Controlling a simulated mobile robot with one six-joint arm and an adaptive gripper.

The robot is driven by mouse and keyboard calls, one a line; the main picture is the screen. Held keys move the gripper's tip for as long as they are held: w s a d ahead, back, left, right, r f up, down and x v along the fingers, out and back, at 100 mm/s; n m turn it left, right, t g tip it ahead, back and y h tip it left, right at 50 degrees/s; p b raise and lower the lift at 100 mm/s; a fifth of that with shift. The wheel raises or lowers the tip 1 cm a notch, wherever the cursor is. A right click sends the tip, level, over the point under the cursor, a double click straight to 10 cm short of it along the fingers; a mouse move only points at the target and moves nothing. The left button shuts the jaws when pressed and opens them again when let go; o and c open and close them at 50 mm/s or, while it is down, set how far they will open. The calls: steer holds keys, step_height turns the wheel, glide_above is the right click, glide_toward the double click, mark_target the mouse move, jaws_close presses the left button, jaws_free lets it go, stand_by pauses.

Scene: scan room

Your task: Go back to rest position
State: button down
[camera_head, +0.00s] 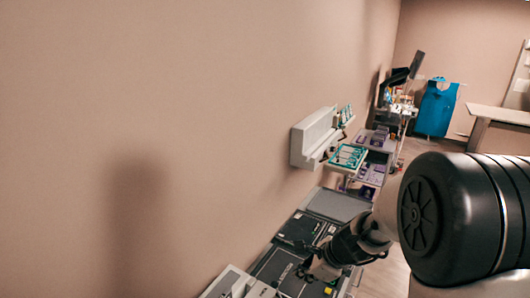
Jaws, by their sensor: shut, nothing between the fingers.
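My arm enters from the right, with a large black joint close to the camera. Its far end reaches down and left to my gripper (306,273), which is small and dark here. My gripper is shut, and I see nothing held in it. It is over or just in front of a dark, tray-like surface (272,266) along the wall. Whether it touches that surface I cannot tell. Part of the surface is hidden behind my arm.
A white wall-mounted unit (316,137) juts from the wall above a teal rack (347,157). Purple items (378,136) lie on shelves beyond. A cart with a dark monitor (416,65), a blue apron-like thing (436,108) and a pale table (499,114) stand farther back. Floor shows between.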

steer(key=s+a+r+n+h+b, duration=0.2)
steer(key=s+n+b, duration=1)
steer(key=s+n, duration=0.55)
steer(key=s+d+f+n+h+b, duration=0.2)
steer(key=s+d+n+b, duration=0.2)
steer(key=s, duration=0.5)
steer(key=shift+s+d+f+n, duration=0.2)
steer(key=shift+s+f+n, duration=0.15)
steer(key=shift+s, duration=0.05)
